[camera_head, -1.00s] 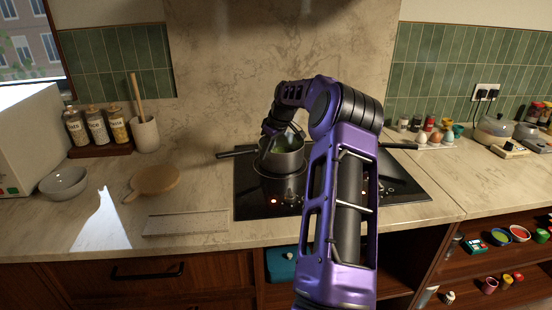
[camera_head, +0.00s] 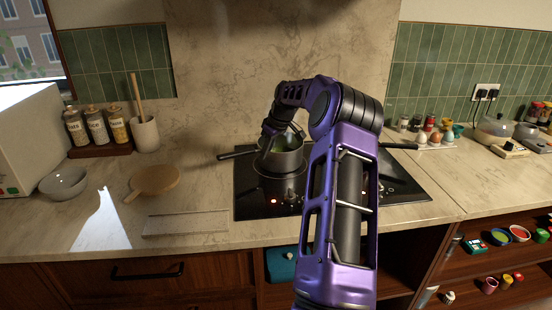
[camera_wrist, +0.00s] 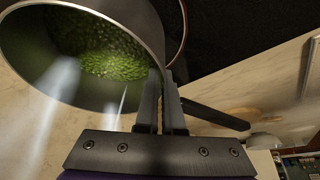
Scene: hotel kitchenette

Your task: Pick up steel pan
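The steel pan (camera_head: 284,161) is a dark grey pot with green peas inside, at the back left of the black cooktop (camera_head: 253,207). Its dark handle (camera_head: 237,154) points left. In the wrist view the pan (camera_wrist: 128,14) fills the upper left, and a dark handle (camera_wrist: 215,116) runs off to the right. My gripper (camera_wrist: 163,78) is at the pan's rim, with one finger on the inner side and one on the outer side. The fingers look closed on the pan wall. I cannot tell whether the pan's base is off the cooktop.
A second dark pan (camera_head: 398,175) sits on the cooktop's right, partly behind my arm. A round wooden board (camera_head: 155,179), a grey bowl (camera_head: 64,184) and a flat pale slab (camera_head: 186,223) lie to the left. Egg cups (camera_head: 434,138) stand at the back right.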

